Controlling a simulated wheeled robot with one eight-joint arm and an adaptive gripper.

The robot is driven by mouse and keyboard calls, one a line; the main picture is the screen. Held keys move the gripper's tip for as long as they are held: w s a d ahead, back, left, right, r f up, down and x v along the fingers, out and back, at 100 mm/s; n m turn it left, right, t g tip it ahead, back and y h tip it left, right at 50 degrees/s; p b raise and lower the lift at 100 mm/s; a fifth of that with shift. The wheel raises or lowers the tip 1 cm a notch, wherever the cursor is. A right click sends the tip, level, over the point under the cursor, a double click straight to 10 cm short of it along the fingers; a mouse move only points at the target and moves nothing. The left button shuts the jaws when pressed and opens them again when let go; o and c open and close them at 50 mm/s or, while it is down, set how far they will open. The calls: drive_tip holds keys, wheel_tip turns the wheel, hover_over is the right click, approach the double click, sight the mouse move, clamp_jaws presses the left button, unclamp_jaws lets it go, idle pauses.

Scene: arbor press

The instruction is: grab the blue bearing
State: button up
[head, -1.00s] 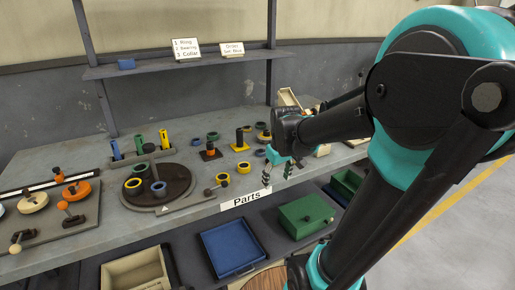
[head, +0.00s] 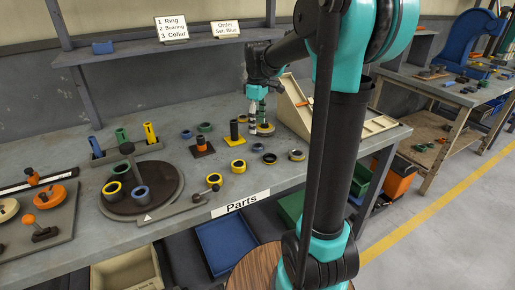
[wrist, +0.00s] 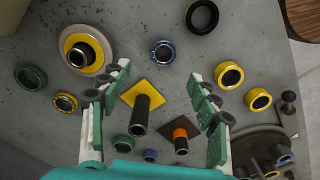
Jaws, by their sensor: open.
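My gripper (head: 256,124) is open and empty above the back right part of the bench in the head view. In the wrist view its two fingers (wrist: 160,74) are spread wide apart. A blue ring with a notched-looking rim (wrist: 163,50) lies flat just beyond the fingertips, between their lines; in the head view it is the blue ring (head: 258,148) in front of my gripper. Another blue ring (wrist: 150,155) lies near the palm in the wrist view, by the back of the bench (head: 186,134). I cannot tell for sure which one is the bearing.
A black post on a yellow base (wrist: 148,108) and an orange-collared post (wrist: 180,138) stand between the fingers. A disc with a yellow ring (wrist: 83,50), a black ring (wrist: 201,17) and yellow rings (wrist: 229,75) lie around. A tilted beige tray (head: 300,105) stands right of my gripper.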

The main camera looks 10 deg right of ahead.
drive_tip(key=shift+s+f, duration=0.2)
drive_tip(key=shift+f, duration=2)
drive_tip(key=shift+s+f, duration=0.15)
drive_tip(key=shift+f, duration=2)
drive_tip(key=shift+c, duration=0.6)
drive_tip(key=c, duration=1.2)
